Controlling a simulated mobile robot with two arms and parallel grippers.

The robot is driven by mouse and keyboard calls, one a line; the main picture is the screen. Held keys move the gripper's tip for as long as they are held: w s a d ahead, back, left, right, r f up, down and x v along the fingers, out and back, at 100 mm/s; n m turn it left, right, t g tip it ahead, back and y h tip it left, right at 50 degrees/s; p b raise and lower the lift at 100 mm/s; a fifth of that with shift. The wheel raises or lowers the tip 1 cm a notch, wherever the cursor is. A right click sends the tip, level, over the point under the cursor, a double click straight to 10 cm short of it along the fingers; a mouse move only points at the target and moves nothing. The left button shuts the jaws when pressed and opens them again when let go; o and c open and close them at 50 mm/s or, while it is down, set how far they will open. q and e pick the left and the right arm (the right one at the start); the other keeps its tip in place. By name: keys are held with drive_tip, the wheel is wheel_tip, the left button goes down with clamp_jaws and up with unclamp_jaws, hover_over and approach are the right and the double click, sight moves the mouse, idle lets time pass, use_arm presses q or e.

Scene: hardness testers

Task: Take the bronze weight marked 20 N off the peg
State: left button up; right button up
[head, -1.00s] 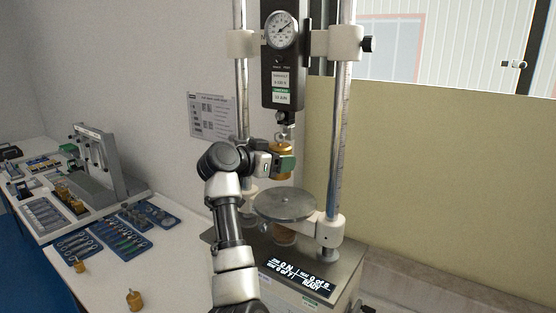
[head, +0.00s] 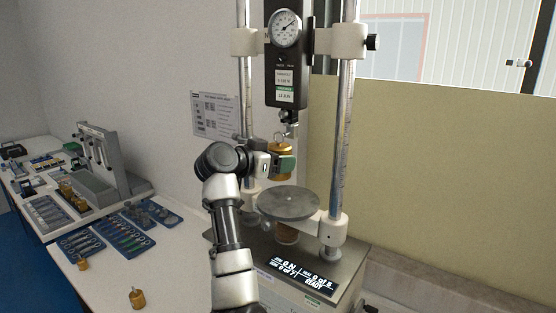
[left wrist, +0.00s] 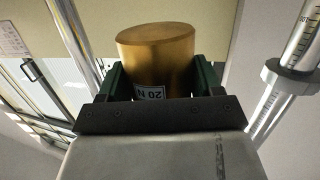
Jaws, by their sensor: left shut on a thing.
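The bronze weight (head: 281,148) is a small cylinder with a wire hook on top. In the left wrist view the same weight (left wrist: 157,50) shows a white label reading 20 N, partly covered by the gripper. My left gripper (head: 283,164) is shut on the weight, with its green fingers on either side of it (left wrist: 164,82). The weight is upright, below the tester's gauge hook (head: 287,116) and above the round plate (head: 289,202). I cannot tell whether its wire hook touches the gauge hook. My right gripper is not in view.
Two chrome columns (head: 343,130) flank the gauge (head: 286,75). The tester base has a lit display (head: 301,273). Two loose bronze weights (head: 137,299) stand on the white bench at left, near blue tool trays (head: 122,237) and another apparatus (head: 100,165).

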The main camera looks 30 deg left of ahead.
use_arm(q)
drive_tip(key=shift+d+v, duration=0.25)
drive_tip(key=shift+v, duration=1.05)
drive_tip(key=shift+s, duration=0.4)
drive_tip(key=shift+s+a+b, duration=0.1)
drive_tip(key=shift+s+b, duration=0.1)
drive_tip(key=shift+s, duration=0.6)
drive_tip(key=shift+s+a+b, duration=0.15)
drive_tip(key=shift+s+b, duration=0.05)
drive_tip(key=shift+s, duration=0.6)
